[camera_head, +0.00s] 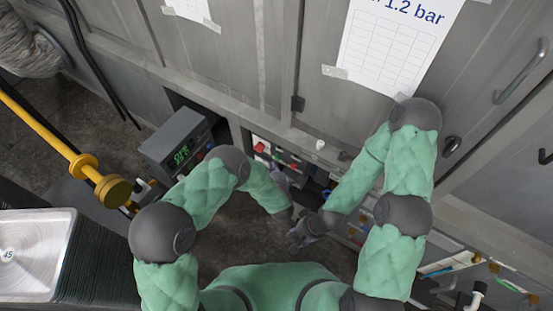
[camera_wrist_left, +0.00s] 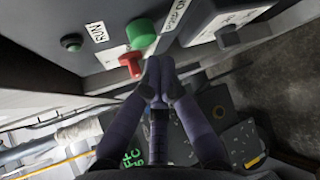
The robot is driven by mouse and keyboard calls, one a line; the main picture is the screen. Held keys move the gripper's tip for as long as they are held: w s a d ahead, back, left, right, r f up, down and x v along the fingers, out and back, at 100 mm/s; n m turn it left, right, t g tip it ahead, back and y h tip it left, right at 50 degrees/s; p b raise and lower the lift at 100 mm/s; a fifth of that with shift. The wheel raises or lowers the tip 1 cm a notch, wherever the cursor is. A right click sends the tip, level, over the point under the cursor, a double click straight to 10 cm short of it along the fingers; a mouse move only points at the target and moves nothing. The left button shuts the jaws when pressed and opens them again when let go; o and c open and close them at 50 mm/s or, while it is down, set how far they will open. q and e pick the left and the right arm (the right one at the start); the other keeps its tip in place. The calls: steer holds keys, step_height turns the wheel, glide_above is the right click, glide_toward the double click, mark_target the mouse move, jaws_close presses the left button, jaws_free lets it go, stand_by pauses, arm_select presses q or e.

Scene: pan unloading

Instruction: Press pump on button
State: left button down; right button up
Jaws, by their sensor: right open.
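In the left wrist view a green button (camera_wrist_left: 141,33) sticks out of a grey panel, with a red button (camera_wrist_left: 130,64) beside it. A small dark green lamp or button (camera_wrist_left: 71,42) sits next to a RUN label (camera_wrist_left: 97,32). My left gripper (camera_wrist_left: 158,82) has its fingertips together, close to the red button and a little farther from the green one; I cannot tell whether it touches either. In the head view my left gripper (camera_head: 283,180) is near the low panel, partly hidden by the forearm. My right gripper (camera_head: 303,232) is open, below it.
A grey box with a green display (camera_head: 181,152) stands left of my left arm. A yellow pipe (camera_head: 50,130) runs at the left, above a metal tray (camera_head: 35,255). Grey cabinets with a paper sheet (camera_head: 395,45) and a handle (camera_head: 522,72) fill the back. Several pipes show at lower right.

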stand_by(0.7)
arm_select(q)
steer(key=shift+w+d, duration=0.3)
steer(key=shift+w, duration=0.05)
steer(key=shift+w+d, duration=0.25)
steer(key=shift+w, duration=0.15)
stand_by(1.1)
steer(key=shift+s, duration=0.1)
steer(key=shift+s+a, duration=0.55)
steer(key=shift+s, duration=0.1)
steer(key=s+a+p, duration=0.1)
steer(key=s, duration=0.1)
steer(key=s+a, duration=0.2)
steer(key=shift+p, duration=0.35)
stand_by(1.0)
